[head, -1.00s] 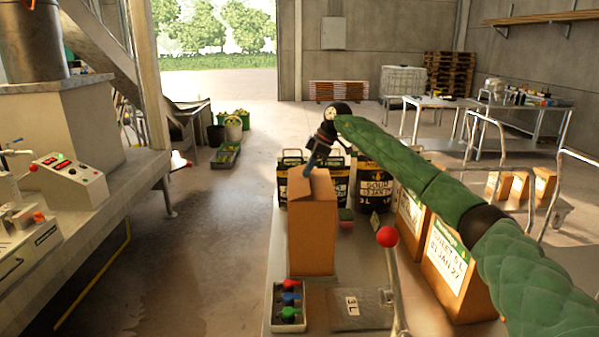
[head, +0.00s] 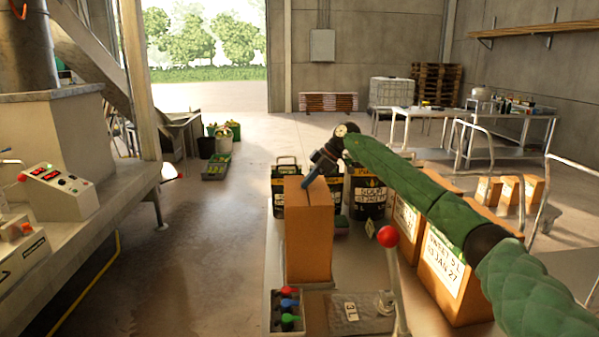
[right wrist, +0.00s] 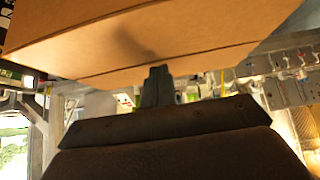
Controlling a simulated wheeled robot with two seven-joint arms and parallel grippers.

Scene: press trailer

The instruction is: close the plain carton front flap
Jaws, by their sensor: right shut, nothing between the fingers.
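The plain brown carton (head: 308,240) stands upright on the bench in the head view, with no label on the side facing me. Its top looks nearly flat, with a dark seam line; the front flap cannot be clearly told apart from the rest of the top. My right gripper (head: 307,186) is shut and empty, pointing down with its fingertips at the carton's top. In the right wrist view the shut fingers (right wrist: 158,78) lie at the edge of the carton's brown board (right wrist: 130,45); contact looks likely but is not certain. My left gripper is not in view.
Black printed containers (head: 369,193) stand behind the carton. Labelled cartons (head: 442,262) stand to the right, beneath my right arm. A red-knobbed lever (head: 388,237) and a box of coloured knobs (head: 288,310) are in front. Open floor lies to the left.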

